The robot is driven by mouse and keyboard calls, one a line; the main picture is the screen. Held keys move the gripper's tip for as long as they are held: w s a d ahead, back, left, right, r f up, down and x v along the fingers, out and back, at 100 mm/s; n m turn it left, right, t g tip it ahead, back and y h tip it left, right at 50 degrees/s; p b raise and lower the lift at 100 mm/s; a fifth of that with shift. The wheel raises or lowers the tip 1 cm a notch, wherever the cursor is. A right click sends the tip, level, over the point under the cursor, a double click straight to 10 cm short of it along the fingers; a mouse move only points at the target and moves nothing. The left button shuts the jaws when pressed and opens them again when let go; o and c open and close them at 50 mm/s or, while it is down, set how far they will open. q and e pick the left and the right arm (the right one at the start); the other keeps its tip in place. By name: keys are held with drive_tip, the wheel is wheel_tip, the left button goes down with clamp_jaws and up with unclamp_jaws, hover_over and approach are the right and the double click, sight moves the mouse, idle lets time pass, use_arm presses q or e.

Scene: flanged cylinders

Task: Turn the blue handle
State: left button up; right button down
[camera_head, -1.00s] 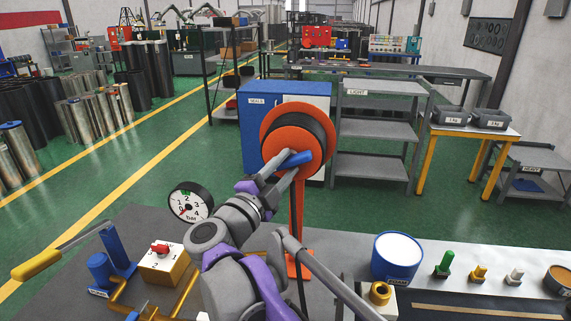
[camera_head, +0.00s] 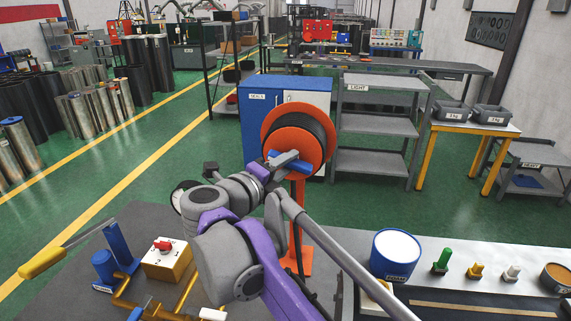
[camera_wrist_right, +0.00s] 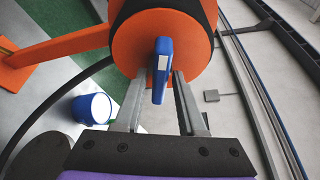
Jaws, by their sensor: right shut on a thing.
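The blue handle (camera_head: 302,167) is a short bar on the front of an orange hose reel (camera_head: 324,127) with a black drum. In the head view it slopes down to the right, with my right gripper (camera_head: 279,167) at it. In the right wrist view the blue handle (camera_wrist_right: 160,72) stands lengthwise between the two grey fingers of my right gripper (camera_wrist_right: 160,92), which is shut on it. My fingers hide part of the handle in the head view. My left gripper is not in view.
On the bench are a blue drum (camera_head: 397,256), a green knob (camera_head: 442,260) and a yellow box with a red switch (camera_head: 166,259). A yellow-gripped lever (camera_head: 42,262) juts out at left.

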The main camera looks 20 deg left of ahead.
idle(0.4)
drive_tip(key=c, duration=0.8)
unclamp_jaws()
drive_tip(key=shift+o, duration=0.2)
drive_tip(key=shift+s, duration=0.1)
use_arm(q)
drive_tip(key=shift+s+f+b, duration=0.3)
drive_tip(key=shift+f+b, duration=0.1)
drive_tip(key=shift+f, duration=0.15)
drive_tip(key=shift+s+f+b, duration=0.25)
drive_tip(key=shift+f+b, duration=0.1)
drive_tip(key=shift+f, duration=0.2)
use_arm(e)
drive_tip(key=s+a+r, duration=0.1)
drive_tip(key=s, duration=0.9)
drive_tip(key=shift+s+r, duration=0.25)
drive_tip(key=shift+a, duration=0.1)
